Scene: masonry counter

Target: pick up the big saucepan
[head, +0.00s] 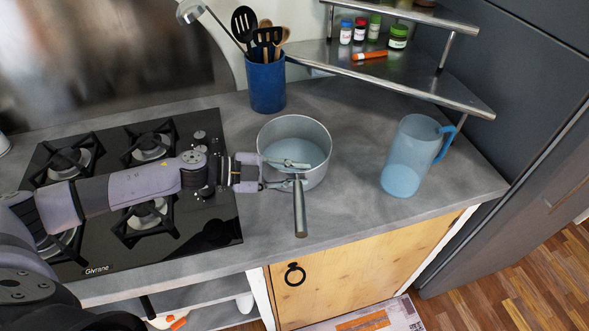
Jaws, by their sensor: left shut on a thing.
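The big saucepan (315,133) is a grey metal pot, upright on the grey counter, right of the hob. Its handle (300,212) points toward the counter's front edge. My left gripper (300,174) comes in from the left across the hob. Its fingers are at the near side of the pan where the handle joins, and they are shut on the saucepan there. The exact contact is partly hidden by the fingers. I cannot tell whether the pan's base touches the counter. My right gripper is not in view.
A blue utensil holder (266,83) stands behind the pan. A translucent blue jug (407,158) stands to the right. A metal corner shelf (410,75) with small jars is at the back right. The black hob (190,228) lies under my left arm. Counter between pan and jug is clear.

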